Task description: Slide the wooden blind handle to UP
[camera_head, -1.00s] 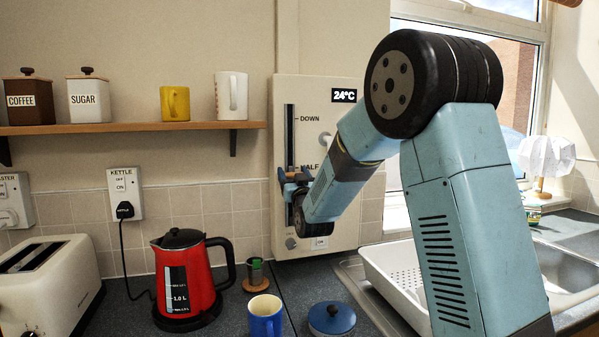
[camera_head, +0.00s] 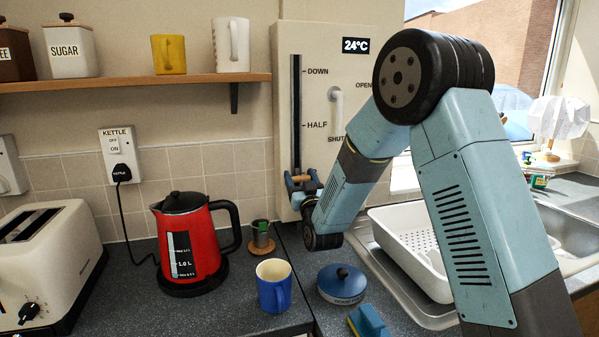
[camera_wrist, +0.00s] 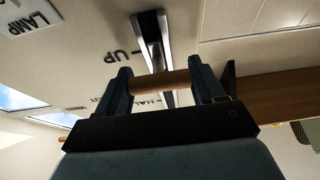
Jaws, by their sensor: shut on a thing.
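The wooden blind handle (camera_wrist: 160,82) spans between the two blue fingers of my gripper (camera_wrist: 163,88) in the wrist view. My gripper is shut on it. In the head view my gripper (camera_head: 303,184) is at the lower part of the dark vertical slot (camera_head: 297,100), clearly below the HALF mark (camera_head: 316,125). The DOWN mark (camera_head: 317,71) is near the slot's top. In the wrist view the UP mark (camera_wrist: 128,58) appears beside the slot (camera_wrist: 153,35), slightly beyond the handle. In the head view my gripper hides the slot's lower end and UP.
A white OPEN/SHUT lever (camera_head: 337,108) is right of the slot. A white rack (camera_head: 405,245) stands at the sink.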

